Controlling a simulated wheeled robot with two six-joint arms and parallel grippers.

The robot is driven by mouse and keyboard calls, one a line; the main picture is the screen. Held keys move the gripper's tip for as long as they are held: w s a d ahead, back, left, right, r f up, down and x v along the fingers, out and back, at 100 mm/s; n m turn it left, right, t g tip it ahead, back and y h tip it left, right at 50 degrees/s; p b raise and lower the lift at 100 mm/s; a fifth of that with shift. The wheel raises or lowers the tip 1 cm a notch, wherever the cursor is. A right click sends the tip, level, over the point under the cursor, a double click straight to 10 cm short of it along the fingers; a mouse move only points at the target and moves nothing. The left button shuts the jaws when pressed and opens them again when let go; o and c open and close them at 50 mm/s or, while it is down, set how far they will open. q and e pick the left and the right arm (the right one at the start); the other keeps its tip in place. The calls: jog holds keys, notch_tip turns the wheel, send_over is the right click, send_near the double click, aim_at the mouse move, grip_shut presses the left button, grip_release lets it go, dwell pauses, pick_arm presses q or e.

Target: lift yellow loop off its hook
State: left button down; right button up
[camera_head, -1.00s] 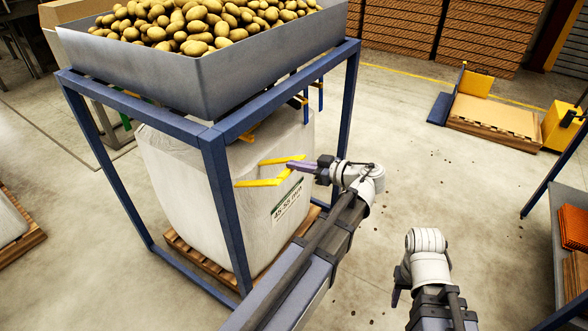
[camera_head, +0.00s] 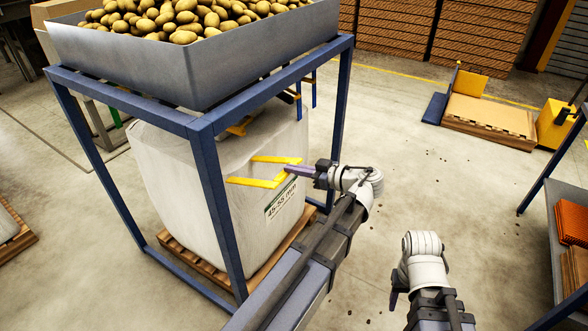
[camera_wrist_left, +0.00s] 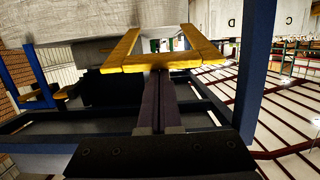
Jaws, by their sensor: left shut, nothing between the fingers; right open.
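The yellow loop (camera_head: 262,182) is a flat U-shaped strap at the upper side of the big white bag (camera_head: 185,185). Its crossbar faces my left gripper (camera_head: 288,169), whose narrow fingers are shut and empty. In the left wrist view the yellow loop (camera_wrist_left: 150,63) spans the picture, with the shut fingers (camera_wrist_left: 160,75) ending at its crossbar. I cannot tell whether the tips are under or only against it. The loop's hook is not clearly visible. My right gripper (camera_head: 393,296) is open, low at the right, away from the bag.
A blue frame (camera_head: 205,165) carries a grey hopper (camera_head: 190,75) of potatoes above the bag, with a post beside the loop. The bag stands on a wooden pallet (camera_head: 190,262). A table with orange crates (camera_head: 572,222) is at right. Floor between is clear.

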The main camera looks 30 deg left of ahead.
pick_arm(q)
jog(key=shift+s+d+f, duration=0.1)
jog(key=shift+d+f, duration=0.05)
jog(key=shift+f, duration=0.05)
notch_tip(320, 180, up, 4)
jog(key=a+p, duration=0.1)
jog(key=p, duration=0.3)
jog(key=f+v, duration=0.2)
jog(key=v, duration=0.7)
jog(key=shift+d, duration=0.35)
